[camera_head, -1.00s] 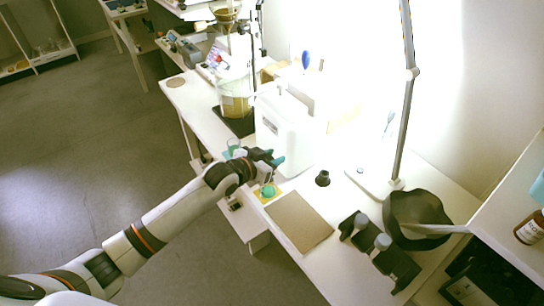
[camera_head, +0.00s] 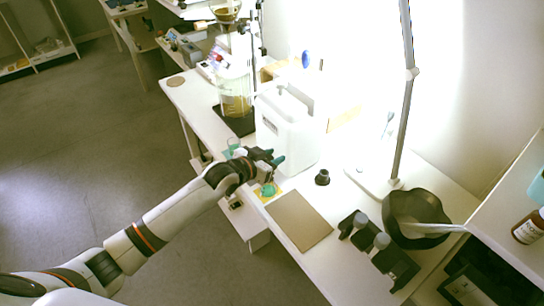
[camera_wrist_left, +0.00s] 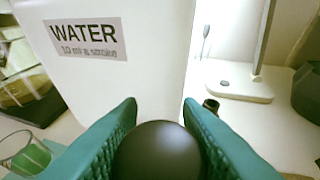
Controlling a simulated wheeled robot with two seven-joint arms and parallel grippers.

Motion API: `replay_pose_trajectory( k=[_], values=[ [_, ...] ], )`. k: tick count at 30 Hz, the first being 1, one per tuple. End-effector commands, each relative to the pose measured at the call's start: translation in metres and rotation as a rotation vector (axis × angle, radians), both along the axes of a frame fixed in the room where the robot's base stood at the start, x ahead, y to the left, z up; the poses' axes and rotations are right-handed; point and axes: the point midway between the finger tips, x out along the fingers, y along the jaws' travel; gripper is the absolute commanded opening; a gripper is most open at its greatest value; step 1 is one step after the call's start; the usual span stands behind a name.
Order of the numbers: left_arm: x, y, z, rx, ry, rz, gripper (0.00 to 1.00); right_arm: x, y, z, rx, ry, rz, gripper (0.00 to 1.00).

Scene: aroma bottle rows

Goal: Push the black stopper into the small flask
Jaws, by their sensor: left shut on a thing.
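My left gripper (camera_head: 271,160) has teal fingers and is shut on the black stopper (camera_wrist_left: 160,152), a dark rounded top between the fingers in the left wrist view. The small flask (camera_head: 268,190) holds green liquid and stands on a yellow mat (camera_head: 274,197), just below the gripper in the head view. The flask is partly hidden by the gripper there, and I cannot make it out in the wrist view. I cannot tell whether the stopper touches the flask neck. My right gripper is not in view.
A white water container (camera_head: 287,130) stands close behind the gripper. A beaker of green liquid (camera_wrist_left: 28,160) is at the left. A small black piece (camera_head: 322,177), a lamp stand (camera_head: 378,186) and a black bowl (camera_head: 418,212) are to the right. A brown board (camera_head: 300,221) lies in front.

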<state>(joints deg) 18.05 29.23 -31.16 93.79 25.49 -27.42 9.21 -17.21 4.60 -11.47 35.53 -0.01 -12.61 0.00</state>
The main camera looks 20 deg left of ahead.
Motion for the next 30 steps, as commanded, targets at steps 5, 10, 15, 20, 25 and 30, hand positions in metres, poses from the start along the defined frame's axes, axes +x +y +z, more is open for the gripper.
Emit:
replay_pose_trajectory(
  k=[5,10,15,20,25,30],
  values=[
    [0.0,-0.0001,0.0009,0.0,0.0,0.0,0.1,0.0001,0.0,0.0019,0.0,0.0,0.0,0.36],
    [0.0,-0.0002,0.0013,0.0,0.0,0.0,0.1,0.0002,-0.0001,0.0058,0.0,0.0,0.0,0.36],
    [0.0,-0.0002,0.0003,0.0,-0.001,0.0,0.1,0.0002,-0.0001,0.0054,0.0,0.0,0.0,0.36],
    [0.0,-0.0001,0.0002,0.0,-0.001,0.0,0.1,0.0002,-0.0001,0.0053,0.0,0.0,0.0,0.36],
    [0.0001,-0.0002,0.0004,0.0,-0.001,0.0,0.1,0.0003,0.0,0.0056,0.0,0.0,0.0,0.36],
    [0.0,0.0,0.0012,0.0,0.0,0.0,0.1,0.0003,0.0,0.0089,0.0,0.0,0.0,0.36]
  ],
)
